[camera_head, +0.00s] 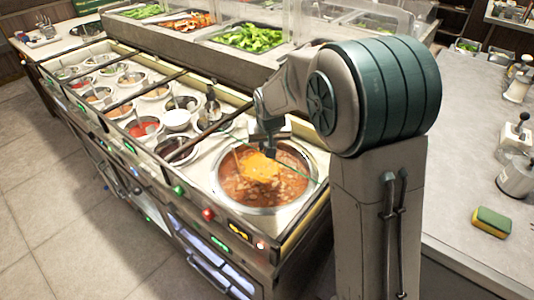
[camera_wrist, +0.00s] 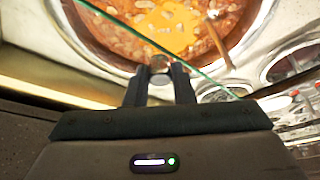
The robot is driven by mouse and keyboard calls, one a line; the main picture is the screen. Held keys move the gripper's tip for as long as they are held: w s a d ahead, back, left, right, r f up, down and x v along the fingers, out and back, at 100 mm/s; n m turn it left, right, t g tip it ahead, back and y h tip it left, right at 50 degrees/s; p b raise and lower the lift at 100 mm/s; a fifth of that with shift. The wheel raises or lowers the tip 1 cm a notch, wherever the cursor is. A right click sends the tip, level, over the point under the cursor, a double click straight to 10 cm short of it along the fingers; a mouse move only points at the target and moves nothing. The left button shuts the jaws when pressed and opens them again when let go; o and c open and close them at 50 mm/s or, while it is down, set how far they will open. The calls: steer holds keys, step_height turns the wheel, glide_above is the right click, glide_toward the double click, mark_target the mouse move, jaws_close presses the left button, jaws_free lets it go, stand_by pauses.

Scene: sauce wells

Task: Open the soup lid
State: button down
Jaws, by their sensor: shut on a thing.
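The soup well (camera_head: 268,180) is a round metal pot of orange-red soup with a yellow patch, at the front right end of the counter. It also shows at the top of the wrist view (camera_wrist: 120,42). The soup lid looks like clear glass; its thin green edge (camera_wrist: 205,80) slants across the wrist view, and a green line (camera_head: 303,177) shows over the pot in the head view. My gripper (camera_wrist: 159,74) is shut on the lid's small round metal knob (camera_wrist: 158,63). In the head view my gripper (camera_head: 268,146) is over the pot's far side. The lid's full outline and tilt are hard to tell.
Several small sauce bowls (camera_head: 142,127) with spoons sit in wells left of the pot. A glass-guarded salad display (camera_head: 250,38) stands behind. A grey counter at right holds a yellow-green sponge (camera_head: 491,222) and metal dispensers (camera_head: 516,175). Open floor lies at left.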

mark_target(297, 123)
steer(key=w+d, duration=0.3)
steer(key=w, duration=0.1)
steer(key=w+d+p, duration=0.1)
steer(key=w+d, duration=0.6)
steer(key=w, duration=0.2)
steer(key=shift+d+p, duration=0.2)
steer(key=shift+p, duration=0.1)
steer(key=shift+r, duration=0.1)
steer(key=c, duration=1.2)
jaws_free()
steer(key=shift+c, duration=0.2)
steer(key=v, duration=1.3)
steer(key=shift+r+b, duration=0.4)
steer(key=shift+b, duration=0.05)
steer(key=shift+a, duration=0.1)
